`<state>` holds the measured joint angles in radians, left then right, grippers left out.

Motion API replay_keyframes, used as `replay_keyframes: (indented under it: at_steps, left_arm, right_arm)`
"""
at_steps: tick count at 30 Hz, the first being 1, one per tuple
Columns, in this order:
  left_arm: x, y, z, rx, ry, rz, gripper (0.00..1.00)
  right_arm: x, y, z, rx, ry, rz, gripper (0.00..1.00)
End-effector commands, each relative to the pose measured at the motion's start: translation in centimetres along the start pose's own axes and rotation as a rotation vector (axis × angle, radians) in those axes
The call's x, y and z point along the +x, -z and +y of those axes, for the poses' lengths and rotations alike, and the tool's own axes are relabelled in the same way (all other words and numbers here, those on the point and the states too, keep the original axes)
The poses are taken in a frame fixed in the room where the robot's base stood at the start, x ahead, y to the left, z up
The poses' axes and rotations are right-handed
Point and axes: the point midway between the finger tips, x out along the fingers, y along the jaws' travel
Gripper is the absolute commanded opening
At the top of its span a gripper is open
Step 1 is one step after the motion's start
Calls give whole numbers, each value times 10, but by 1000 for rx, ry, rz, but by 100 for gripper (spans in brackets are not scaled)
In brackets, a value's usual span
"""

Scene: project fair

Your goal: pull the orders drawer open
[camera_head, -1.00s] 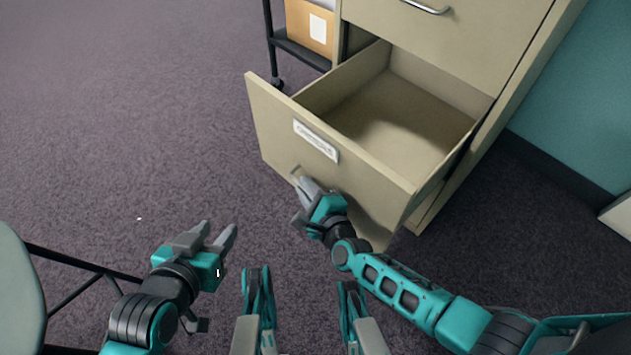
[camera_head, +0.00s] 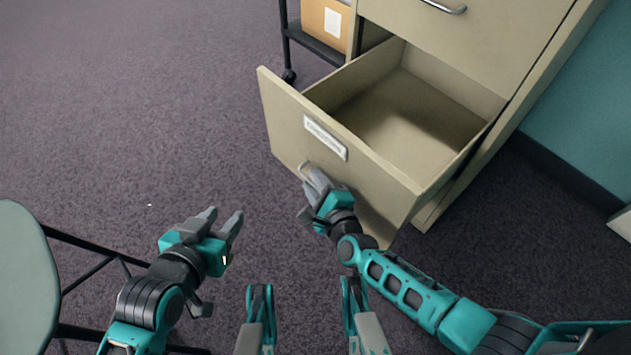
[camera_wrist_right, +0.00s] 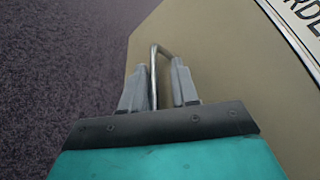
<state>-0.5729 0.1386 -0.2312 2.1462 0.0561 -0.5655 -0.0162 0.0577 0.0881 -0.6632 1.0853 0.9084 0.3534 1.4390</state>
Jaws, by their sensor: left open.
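The orders drawer (camera_head: 285,118) is the low beige drawer, pulled well out of its cabinet; its empty inside shows. Its label plate (camera_head: 325,137) is blurred in the head view, but the letters "RDE" read in the right wrist view (camera_wrist_right: 312,20). Its metal handle (camera_wrist_right: 154,68) stands out from the front. My right gripper (camera_head: 313,180) is at this handle; in the right wrist view the bar passes between the fingers, near the left one, with a gap to the right one. My left gripper (camera_head: 222,222) is open and empty above the floor, left of the drawer.
The cabinet (camera_head: 480,45) has a shut upper drawer with a metal handle (camera_head: 445,8). A black cart (camera_head: 315,45) with a cardboard box (camera_head: 322,18) stands beside it. A round-edged table (camera_head: 22,265) is at the left.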

Motion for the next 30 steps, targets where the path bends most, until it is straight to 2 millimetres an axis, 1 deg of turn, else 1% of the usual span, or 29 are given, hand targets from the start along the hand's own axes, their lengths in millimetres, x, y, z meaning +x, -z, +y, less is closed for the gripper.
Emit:
replay_keyframes:
  at_steps: [1,5,6,7,11,13,27,30]
  left_arm:
    - [-6,9,0,1,3,1,43]
    - [-14,17,-5,4,17,4,43]
    - [-16,17,-7,7,22,2,43]
    - [-18,18,-8,9,27,-1,43]
    - [-28,20,-11,13,33,-16,43]
    - [-34,25,-10,14,32,-23,43]
    - [-70,85,-8,19,36,3,43]
    - [-73,85,-12,19,50,0,43]
  right_arm:
    - [-2,-10,-16,1,13,-4,21]
    - [-6,-22,-37,1,20,-6,21]
    - [-7,-26,-44,1,24,-7,23]
    - [-8,-29,-48,1,25,-7,21]
    - [-13,-39,-64,1,21,-5,21]
    - [-16,-44,-72,0,19,-4,21]
    - [-34,-82,-130,0,11,-2,21]
    - [-38,-88,-141,1,10,-1,21]
